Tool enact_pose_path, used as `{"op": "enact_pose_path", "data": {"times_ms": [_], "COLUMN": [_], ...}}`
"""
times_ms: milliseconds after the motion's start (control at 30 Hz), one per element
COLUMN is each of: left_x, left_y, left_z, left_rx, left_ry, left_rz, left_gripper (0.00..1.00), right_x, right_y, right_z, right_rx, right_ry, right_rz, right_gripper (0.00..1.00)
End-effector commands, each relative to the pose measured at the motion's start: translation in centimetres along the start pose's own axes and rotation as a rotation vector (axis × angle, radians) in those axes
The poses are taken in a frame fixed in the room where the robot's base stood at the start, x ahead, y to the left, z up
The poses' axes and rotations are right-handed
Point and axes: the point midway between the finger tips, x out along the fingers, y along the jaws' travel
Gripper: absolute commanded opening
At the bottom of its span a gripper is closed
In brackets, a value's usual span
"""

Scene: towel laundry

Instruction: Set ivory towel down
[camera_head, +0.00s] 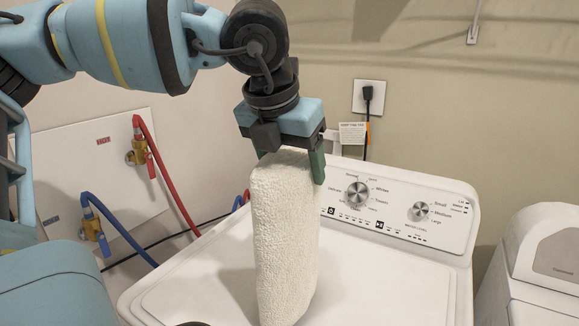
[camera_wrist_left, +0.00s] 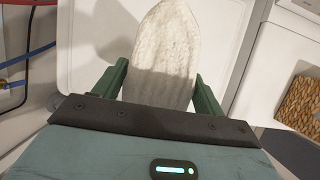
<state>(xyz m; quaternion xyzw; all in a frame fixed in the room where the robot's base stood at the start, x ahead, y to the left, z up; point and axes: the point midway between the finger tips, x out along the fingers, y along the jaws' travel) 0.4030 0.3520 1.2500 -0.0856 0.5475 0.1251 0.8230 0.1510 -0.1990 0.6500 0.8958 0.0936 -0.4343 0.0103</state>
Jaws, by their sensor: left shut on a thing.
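The ivory towel (camera_head: 284,235) is a folded, upright slab hanging below my left gripper (camera_head: 291,160) in the head view. The gripper's green fingers are shut on its top end. The towel hangs in front of the washer's white lid (camera_head: 215,275); its lower end lies near the bottom of the picture, and I cannot tell whether it touches the lid. In the left wrist view the towel (camera_wrist_left: 165,55) extends away between the two fingers of the gripper (camera_wrist_left: 163,85). My right gripper is not in view.
The washer's control panel (camera_head: 395,205) with two knobs rises behind the lid. A second white machine (camera_head: 545,265) stands at the right. Red (camera_head: 165,175) and blue (camera_head: 118,228) hoses run at the left. A woven basket (camera_wrist_left: 299,105) shows in the left wrist view.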

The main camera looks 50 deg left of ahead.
Motion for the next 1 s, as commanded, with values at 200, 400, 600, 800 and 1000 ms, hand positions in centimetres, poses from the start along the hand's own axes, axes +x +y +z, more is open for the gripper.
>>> {"op": "enact_pose_path", "data": {"times_ms": [200, 400, 600, 800, 1000], "left_x": [1.0, 1.0, 1.5, 1.4, 1.4], "left_y": [0.0, 0.0, 0.0, 0.0, 0.0], "left_z": [-0.4, -0.4, -0.6, -0.6, -0.6], "left_rx": [0.000, 0.000, 0.000, 0.000, 0.000], "left_ry": [-0.003, -0.003, -0.001, 0.000, 0.000], "left_rz": [-0.001, -0.001, -0.001, 0.000, 0.000], "left_gripper": [0.09, 0.09, 0.09, 0.93, 0.93], "right_x": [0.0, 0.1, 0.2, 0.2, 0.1], "right_y": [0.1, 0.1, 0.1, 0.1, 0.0], "right_z": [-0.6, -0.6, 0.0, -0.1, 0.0], "right_rx": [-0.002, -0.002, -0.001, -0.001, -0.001], "right_ry": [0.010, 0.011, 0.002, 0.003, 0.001], "right_rz": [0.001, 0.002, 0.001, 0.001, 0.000], "right_gripper": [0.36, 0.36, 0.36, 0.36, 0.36]}}
